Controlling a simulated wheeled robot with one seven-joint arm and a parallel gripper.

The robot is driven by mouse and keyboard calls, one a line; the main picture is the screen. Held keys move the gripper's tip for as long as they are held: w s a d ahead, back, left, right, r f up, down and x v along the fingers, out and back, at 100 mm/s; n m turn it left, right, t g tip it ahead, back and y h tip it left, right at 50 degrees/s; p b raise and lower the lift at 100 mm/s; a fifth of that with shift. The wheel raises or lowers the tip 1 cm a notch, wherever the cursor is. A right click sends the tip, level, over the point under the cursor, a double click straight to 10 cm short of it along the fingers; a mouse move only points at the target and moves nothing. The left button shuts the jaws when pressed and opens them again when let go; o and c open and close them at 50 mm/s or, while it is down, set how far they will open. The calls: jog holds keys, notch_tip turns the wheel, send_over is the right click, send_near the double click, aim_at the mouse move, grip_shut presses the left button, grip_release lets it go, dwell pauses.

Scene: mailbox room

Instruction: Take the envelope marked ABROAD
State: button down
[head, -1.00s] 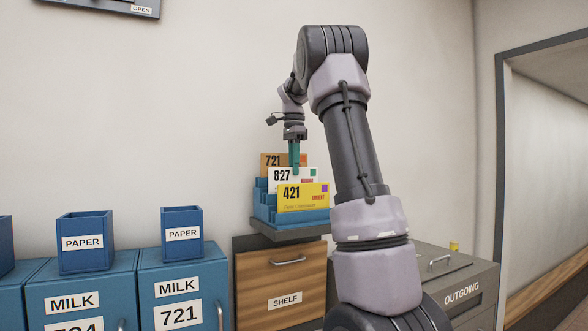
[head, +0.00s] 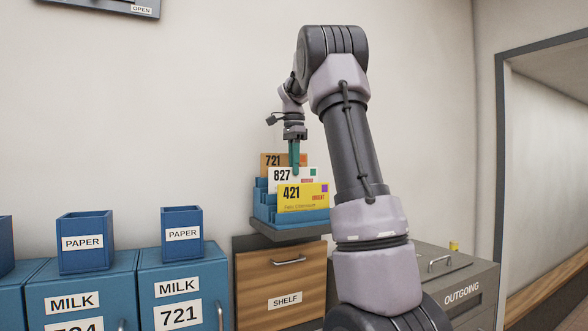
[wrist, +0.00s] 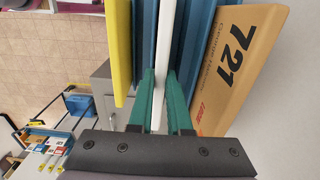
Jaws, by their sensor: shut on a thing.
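My gripper (head: 295,168) points down at the letter rack, and its green fingers are closed on the white envelope (head: 281,176) numbered 827. In the wrist view the fingers (wrist: 160,78) press on both faces of this envelope (wrist: 166,45), seen edge-on. The envelope stands upright in the middle slot of the blue rack (head: 290,220). Its small red marking is too small to read. A yellow envelope (head: 300,197) numbered 421, marked URGENT, stands in front. An orange envelope (head: 272,161) numbered 721 stands behind; it shows also in the wrist view (wrist: 240,65).
The rack stands on a dark top above a wooden SHELF drawer (head: 280,275). Blue MILK boxes carrying PAPER bins (head: 85,240) stand at left. A grey OUTGOING box (head: 455,280) stands at right. The wall is close behind; the air above the rack is free.

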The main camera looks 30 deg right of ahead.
jog(key=shift+r, duration=2.5)
